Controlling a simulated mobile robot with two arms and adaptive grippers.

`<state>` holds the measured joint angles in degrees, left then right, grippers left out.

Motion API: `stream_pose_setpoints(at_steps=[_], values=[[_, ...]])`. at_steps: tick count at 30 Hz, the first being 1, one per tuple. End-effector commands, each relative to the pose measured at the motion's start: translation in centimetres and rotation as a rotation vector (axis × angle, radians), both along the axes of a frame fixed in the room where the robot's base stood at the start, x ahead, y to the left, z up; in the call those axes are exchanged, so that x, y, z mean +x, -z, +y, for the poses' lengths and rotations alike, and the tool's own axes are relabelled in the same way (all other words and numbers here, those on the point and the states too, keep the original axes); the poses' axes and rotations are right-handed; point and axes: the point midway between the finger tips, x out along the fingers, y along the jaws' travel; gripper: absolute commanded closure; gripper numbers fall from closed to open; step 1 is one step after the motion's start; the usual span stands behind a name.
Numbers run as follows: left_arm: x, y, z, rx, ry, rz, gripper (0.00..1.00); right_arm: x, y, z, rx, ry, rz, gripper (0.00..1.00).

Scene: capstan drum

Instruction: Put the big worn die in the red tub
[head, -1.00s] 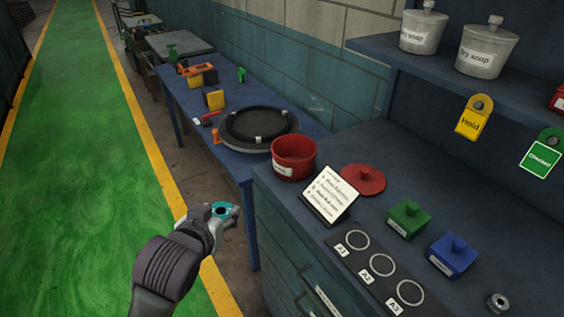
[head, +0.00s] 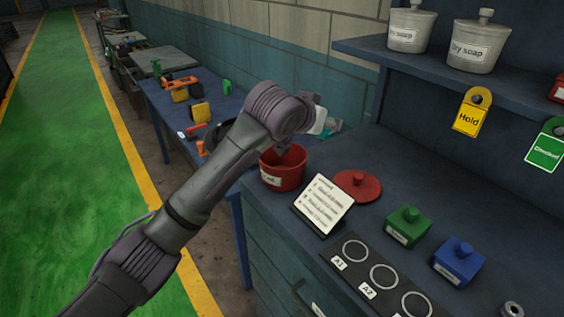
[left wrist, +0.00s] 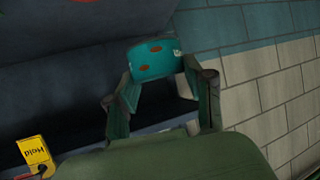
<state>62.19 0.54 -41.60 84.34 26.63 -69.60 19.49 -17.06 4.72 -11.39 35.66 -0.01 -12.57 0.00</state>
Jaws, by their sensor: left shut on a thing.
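The teal die (left wrist: 153,60), a short round piece with rust-brown spots and a partly seen white mark, is held between the two fingers of my left gripper (left wrist: 160,88). In the head view a bit of the teal die (head: 332,126) shows past my left gripper (head: 316,124), which my wrist partly covers. The red tub (head: 284,176) stands on the near blue bench, just below my wrist in the picture, with its top partly covered. The gripper appears above the tub; whether it is directly over it I cannot tell. My right gripper is not in view.
A red lid (head: 357,187), a white card stand (head: 320,204), a green block (head: 408,228), a blue block (head: 458,262) and a ring board (head: 368,277) share the bench. A shelf with soap pots (head: 474,45) and hanging tags (head: 471,112) is at right.

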Motion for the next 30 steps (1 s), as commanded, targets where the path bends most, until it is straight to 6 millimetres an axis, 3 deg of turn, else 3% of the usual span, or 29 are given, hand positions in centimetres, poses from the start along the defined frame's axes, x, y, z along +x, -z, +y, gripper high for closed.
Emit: stream_pose_setpoints(at_steps=[3,12,18,25,30], values=[[1.1,1.3,2.8,0.000,-0.007,0.000,1.00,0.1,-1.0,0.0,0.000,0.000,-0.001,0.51],[3.3,4.7,8.0,0.000,-0.005,-0.003,1.00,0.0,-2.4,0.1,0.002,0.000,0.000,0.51],[3.8,5.6,9.1,-0.002,-0.001,-0.006,1.00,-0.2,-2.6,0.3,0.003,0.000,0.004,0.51],[3.8,8.7,9.1,-0.001,-0.002,-0.002,1.00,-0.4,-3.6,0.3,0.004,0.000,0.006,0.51],[3.8,9.6,9.1,-0.002,-0.001,-0.006,1.00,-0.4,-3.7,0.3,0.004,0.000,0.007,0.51]])
